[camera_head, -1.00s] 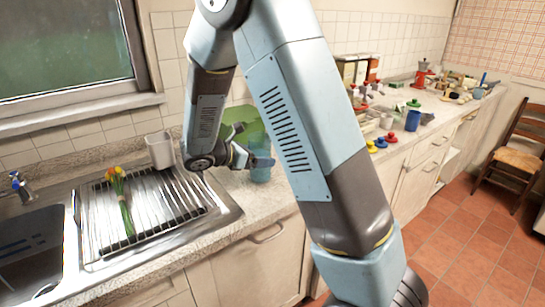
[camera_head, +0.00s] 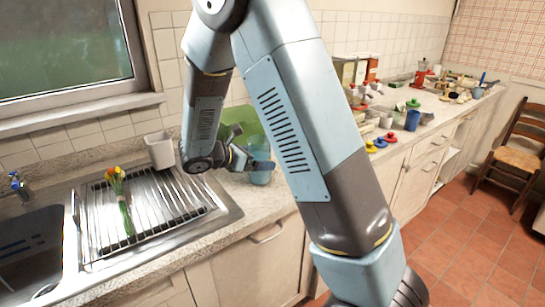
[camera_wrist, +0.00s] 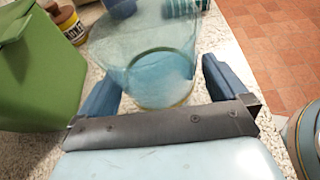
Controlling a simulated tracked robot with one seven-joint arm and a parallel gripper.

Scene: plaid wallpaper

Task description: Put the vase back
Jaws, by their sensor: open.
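A clear blue glass vase (camera_head: 260,150) stands on the counter to the right of the drying rack, partly hidden by my arm. It appears upright. My gripper (camera_wrist: 160,72) is open, with one finger on each side of the vase. Small gaps seem to show beside the glass, so I cannot tell whether either finger touches it. In the head view my gripper (camera_head: 248,164) is low, close to the counter.
A green container (camera_head: 240,122) stands close behind the vase; it fills the left of the wrist view (camera_wrist: 40,65). Tulips (camera_head: 119,195) lie on the drying rack (camera_head: 165,205). A white cup (camera_head: 160,150) stands behind the rack. A blue mug (camera_head: 412,120) is farther right.

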